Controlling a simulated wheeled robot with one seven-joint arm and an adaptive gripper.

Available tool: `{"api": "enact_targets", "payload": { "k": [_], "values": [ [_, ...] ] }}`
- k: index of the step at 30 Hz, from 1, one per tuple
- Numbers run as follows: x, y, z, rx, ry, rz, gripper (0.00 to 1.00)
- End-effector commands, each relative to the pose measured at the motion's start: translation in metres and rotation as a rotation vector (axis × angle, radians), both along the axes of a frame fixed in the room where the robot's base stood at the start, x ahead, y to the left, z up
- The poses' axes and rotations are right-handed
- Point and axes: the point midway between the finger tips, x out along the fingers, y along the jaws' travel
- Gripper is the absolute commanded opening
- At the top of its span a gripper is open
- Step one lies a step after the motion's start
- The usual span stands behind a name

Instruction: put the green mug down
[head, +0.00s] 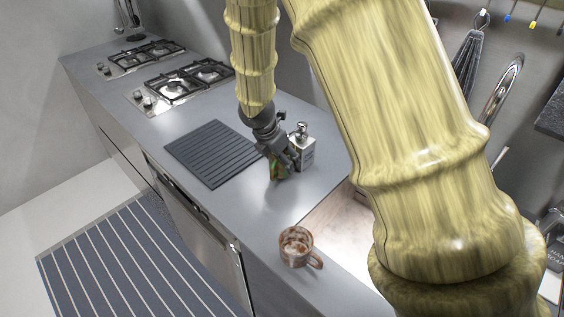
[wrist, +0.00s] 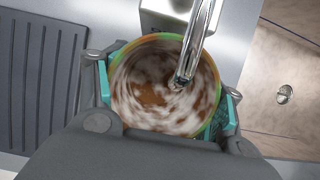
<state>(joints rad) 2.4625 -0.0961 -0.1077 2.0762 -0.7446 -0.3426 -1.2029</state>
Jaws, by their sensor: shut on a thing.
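The green mug (head: 277,174) is mostly hidden by my gripper (head: 280,158) in the head view, with a small green and brown part showing. In the wrist view, the mug (wrist: 150,88) is seen from above, with a green and orange rim and a mottled brown and white inside. My gripper (wrist: 166,100) is shut on it, one finger on each side. The mug is over the grey counter (head: 225,205), between the black ridged mat and the sink. I cannot tell whether its base touches the counter.
A soap dispenser (head: 302,150) stands close behind the mug; its metal spout (wrist: 197,40) overlaps the mug in the wrist view. A brown and white mug (head: 296,246) stands near the front edge. The ridged mat (head: 212,153) lies left, the sink (head: 335,230) right. Gas burners (head: 180,85) are farther left.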

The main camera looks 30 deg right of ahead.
Motion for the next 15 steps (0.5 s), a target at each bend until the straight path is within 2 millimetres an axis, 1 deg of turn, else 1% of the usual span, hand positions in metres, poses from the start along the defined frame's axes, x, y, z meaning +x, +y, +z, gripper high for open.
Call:
{"api": "enact_targets", "payload": {
  "k": [3, 6, 9, 15],
  "values": [
    [-0.001, 0.0, -0.013, -0.002, 0.003, 0.001, 0.25],
    [-0.001, 0.0, -0.021, -0.001, 0.002, 0.001, 0.25],
    [-0.001, 0.001, -0.025, 0.0, 0.001, 0.001, 0.25],
    [-0.001, 0.001, -0.026, 0.0, 0.0, 0.0, 0.25]
  ]
}}
